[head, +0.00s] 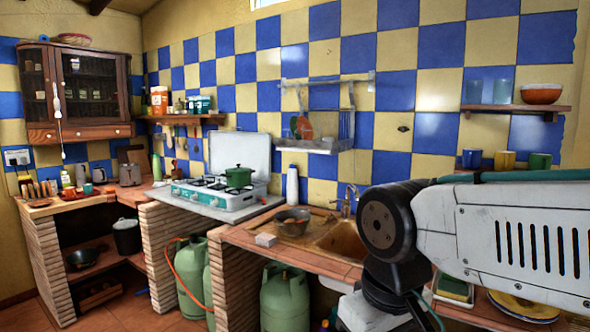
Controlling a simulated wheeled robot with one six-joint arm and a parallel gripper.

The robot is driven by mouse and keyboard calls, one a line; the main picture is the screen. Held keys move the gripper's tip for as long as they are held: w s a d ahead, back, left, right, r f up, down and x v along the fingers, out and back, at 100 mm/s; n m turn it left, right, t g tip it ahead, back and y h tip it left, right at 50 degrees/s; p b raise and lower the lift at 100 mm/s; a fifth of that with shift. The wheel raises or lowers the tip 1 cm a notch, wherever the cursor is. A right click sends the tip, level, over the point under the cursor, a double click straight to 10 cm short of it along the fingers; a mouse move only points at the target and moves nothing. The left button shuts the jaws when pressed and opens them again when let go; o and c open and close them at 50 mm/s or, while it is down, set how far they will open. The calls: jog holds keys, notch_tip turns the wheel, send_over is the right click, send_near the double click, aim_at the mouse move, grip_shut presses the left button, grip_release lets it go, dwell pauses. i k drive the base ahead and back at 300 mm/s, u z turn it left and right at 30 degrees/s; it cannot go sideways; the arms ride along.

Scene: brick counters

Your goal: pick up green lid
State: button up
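A green pot (239,181) stands on the stove at the centre left of the head view. Its green lid (238,169) appears to sit on top, with a small knob in the middle. The lid is small in the picture, so its exact fit on the rim is hard to tell. My white and black arm links fill the right side of the view. My gripper is out of view, so its state does not show.
The white stove (213,193) stands on the brick counter, its raised cover (240,152) behind the pot. A metal bowl (292,221), a white bottle (292,186) and a sink (342,240) are to its right. Gas cylinders (285,298) stand below.

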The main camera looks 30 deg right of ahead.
aim_at(238, 168)
jog(key=z, duration=0.25)
jog(key=k, duration=0.5)
jog(key=u, duration=0.5)
jog(key=i, duration=0.8)
jog(key=u, duration=0.75)
jog(key=i, duration=3.6)
jog(key=z, duration=0.75)
jog(key=i, duration=0.8)
jog(key=z, duration=1.7)
jog(key=i, duration=0.8)
jog(key=z, duration=0.55)
